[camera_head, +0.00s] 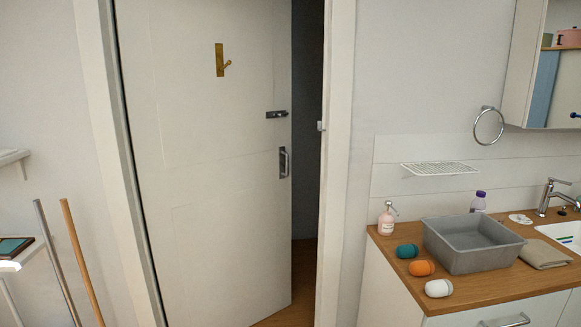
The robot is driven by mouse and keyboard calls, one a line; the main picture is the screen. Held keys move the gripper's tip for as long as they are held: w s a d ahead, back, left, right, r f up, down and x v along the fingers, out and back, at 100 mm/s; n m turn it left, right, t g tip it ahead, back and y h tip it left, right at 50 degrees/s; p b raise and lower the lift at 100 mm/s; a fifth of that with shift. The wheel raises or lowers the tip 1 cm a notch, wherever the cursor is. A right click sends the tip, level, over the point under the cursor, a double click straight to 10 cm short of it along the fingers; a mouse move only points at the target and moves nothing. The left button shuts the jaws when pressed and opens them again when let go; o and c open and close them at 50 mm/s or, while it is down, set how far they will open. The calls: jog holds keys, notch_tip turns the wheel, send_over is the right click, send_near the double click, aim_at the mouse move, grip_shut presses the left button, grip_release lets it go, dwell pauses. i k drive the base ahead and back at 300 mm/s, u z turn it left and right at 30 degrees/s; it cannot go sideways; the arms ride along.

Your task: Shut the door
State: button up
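A white door (215,220) stands ajar in its white frame (335,160). It is hinged on the left, and a dark gap (307,130) shows between its right edge and the frame. A metal pull handle (285,162) sits on the door near its right edge. A small dark latch (277,115) is above the handle, and a brass hook (221,62) is higher up. A small light catch plate (321,126) is on the right jamb. My gripper is not in view.
To the right, a wooden-topped counter (480,296) holds a grey bin (470,246), a pink soap bottle (387,220) and small coloured rolls. Two poles (78,255) lean at the left near a small shelf. The front of the door looks clear.

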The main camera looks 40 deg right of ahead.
aim_at(212, 155)
jog(key=z, duration=0.25)
jog(key=i, duration=1.65)
jog(key=u, duration=0.2)
